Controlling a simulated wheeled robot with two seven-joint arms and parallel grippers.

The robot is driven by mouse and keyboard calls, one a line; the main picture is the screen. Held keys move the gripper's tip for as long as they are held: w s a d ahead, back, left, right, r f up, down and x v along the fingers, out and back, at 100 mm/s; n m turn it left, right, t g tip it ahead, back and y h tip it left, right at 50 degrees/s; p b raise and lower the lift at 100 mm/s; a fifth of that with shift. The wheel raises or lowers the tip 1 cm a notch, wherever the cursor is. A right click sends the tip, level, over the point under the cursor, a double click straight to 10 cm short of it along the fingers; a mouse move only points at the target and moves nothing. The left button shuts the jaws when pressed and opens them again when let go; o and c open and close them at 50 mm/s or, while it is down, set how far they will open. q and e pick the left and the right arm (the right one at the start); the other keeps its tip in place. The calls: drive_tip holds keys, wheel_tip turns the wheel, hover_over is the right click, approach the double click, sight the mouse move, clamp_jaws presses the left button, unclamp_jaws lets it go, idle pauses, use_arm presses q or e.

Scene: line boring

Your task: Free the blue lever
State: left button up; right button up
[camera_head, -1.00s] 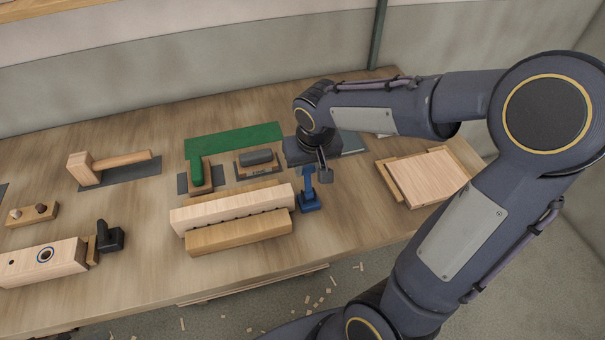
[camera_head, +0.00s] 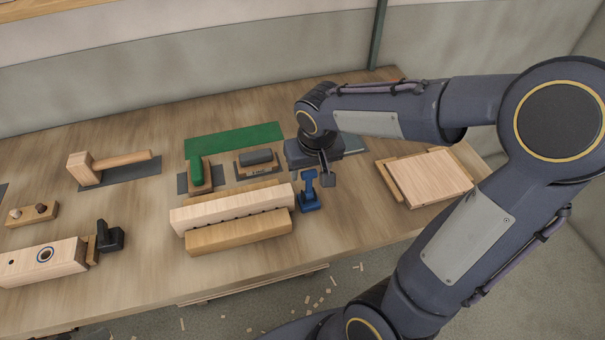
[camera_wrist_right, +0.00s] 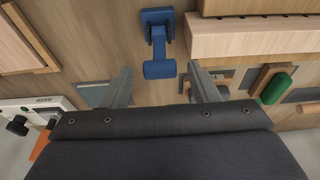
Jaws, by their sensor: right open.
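The blue lever (camera_head: 309,196) stands on the bench at the right end of the long slotted wooden block. It has a square base, a stem and a crossbar-like handle. It also shows in the right wrist view (camera_wrist_right: 158,42), its handle end towards my gripper. My right gripper (camera_head: 312,178) is open, close to the lever's handle. In the wrist view its two fingers lie left and right of the handle, with gaps on both sides. I see no contact. My left gripper is not in view.
The slotted block (camera_head: 235,207) lies left of the lever. A green-handled tool (camera_head: 196,171) and a dark cylinder (camera_head: 255,157) lie behind it. A wooden panel (camera_head: 430,177) lies to the right. A mallet (camera_head: 110,163) is further left. The bench front by the lever is clear.

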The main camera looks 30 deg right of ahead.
drive_tip(key=shift+r, duration=0.15)
drive_tip(key=shift+p+v, duration=1.4)
drive_tip(key=shift+v, duration=0.5)
drive_tip(key=p+v, duration=0.3)
drive_tip(key=v, duration=0.1)
drive_tip(key=s+a+r+t+y, duration=0.1)
drive_tip(key=s+a+y, duration=0.1)
drive_tip(key=s, duration=0.5)
drive_tip(key=s+a+r+n+t+y, duration=0.1)
drive_tip(key=s+a+y, duration=0.1)
drive_tip(key=s, duration=0.5)
drive_tip(key=shift+a+t, duration=0.4)
drive_tip(key=shift+a, duration=0.3)
